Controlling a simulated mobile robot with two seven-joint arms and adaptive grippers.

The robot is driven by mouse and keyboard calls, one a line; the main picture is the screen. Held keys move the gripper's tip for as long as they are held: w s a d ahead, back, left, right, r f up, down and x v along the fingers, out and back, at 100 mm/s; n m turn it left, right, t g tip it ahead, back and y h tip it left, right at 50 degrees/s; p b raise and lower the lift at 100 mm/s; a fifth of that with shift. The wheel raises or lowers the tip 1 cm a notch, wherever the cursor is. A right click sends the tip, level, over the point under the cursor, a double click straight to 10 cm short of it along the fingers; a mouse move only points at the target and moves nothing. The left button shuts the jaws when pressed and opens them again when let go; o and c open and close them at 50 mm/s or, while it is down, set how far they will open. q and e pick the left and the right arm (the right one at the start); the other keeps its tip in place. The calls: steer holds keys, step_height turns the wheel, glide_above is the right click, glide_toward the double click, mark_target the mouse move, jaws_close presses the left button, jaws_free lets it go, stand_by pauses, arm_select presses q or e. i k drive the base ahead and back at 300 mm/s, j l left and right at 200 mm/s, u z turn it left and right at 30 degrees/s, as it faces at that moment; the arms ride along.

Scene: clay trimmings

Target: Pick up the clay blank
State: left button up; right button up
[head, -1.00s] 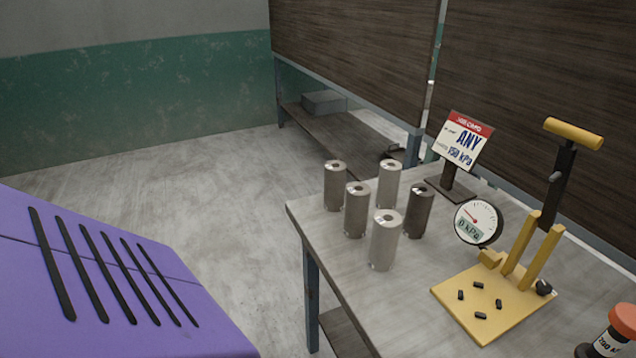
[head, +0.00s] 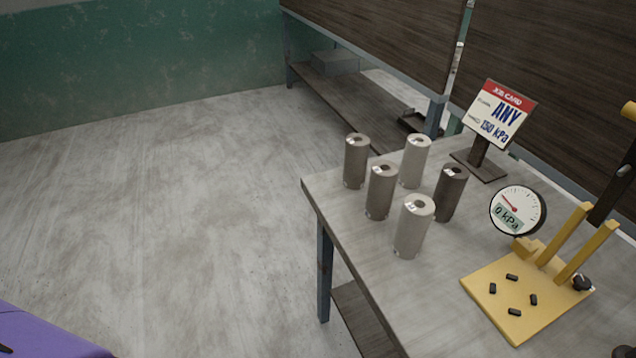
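Several upright cylinders with a hole in the top, which look like the clay blanks, stand grouped near the table's left corner in the head view. One is grey-brown (head: 356,162) at the back left, one light grey (head: 415,162) at the back. A brownish one (head: 380,192) stands in the middle, a dark one (head: 450,193) at the right, and the palest one (head: 413,228) in front. They stand close together, apart from the press. Neither of my grippers shows in this view.
A yellow press (head: 527,299) with black pegs stands at the right, beside a round gauge (head: 517,210) reading 0 kPa. A job card (head: 499,113) reading ANY, 150 kPa stands behind. The table's (head: 341,209) left edge is clear; open floor lies left.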

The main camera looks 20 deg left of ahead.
mark_target(416, 213)
steer(key=i+j, duration=0.2)
steer(key=j, duration=0.15)
steer(key=i+j, duration=0.15)
steer(key=j, duration=0.25)
steer(key=i+j+z, duration=0.15)
steer(key=j+z, duration=0.15)
steer(key=z, duration=0.15)
steer(key=j+z, duration=0.45)
steer(key=i+l, duration=0.05)
steer(key=l, duration=0.05)
